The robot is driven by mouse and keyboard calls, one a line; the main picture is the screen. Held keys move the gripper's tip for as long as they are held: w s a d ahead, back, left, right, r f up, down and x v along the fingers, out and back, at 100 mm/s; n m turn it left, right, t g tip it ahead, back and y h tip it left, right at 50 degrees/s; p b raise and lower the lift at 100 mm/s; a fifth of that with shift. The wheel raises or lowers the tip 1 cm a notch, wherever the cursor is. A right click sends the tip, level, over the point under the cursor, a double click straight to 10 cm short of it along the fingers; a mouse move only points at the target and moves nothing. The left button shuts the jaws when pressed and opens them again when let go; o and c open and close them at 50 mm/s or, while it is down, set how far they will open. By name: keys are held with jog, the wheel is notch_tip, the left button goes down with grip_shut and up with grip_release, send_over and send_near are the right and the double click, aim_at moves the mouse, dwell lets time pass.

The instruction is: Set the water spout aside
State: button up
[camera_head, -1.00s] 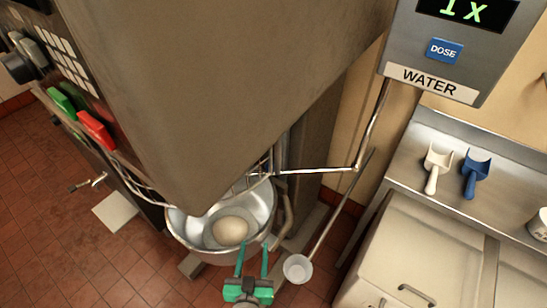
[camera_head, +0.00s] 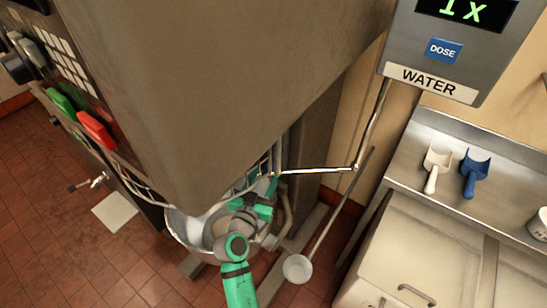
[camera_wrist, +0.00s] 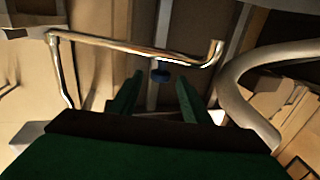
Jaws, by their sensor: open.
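The water spout (camera_head: 318,170) is a thin metal pipe that comes down from the water dispenser, bends at an elbow and runs left toward the mixer bowl (camera_head: 180,232). In the wrist view the spout (camera_wrist: 130,47) crosses ahead of my fingers, its short bent end at the right. My gripper (camera_head: 268,188) is close to the spout's bowl-side end in the head view. In the wrist view my gripper (camera_wrist: 160,92) is open and empty, its two green fingers apart, with the pipe just beyond their tips. I cannot tell whether they touch it. My arm hides much of the bowl.
The mixer body (camera_head: 210,90) stands left, with a wire guard over the bowl. A thick curved bar (camera_wrist: 235,90) is close at right in the wrist view. Scoops (camera_head: 475,175) lie on the right shelf.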

jog(key=x, duration=0.7)
jog(key=shift+w, duration=0.3)
grip_shut()
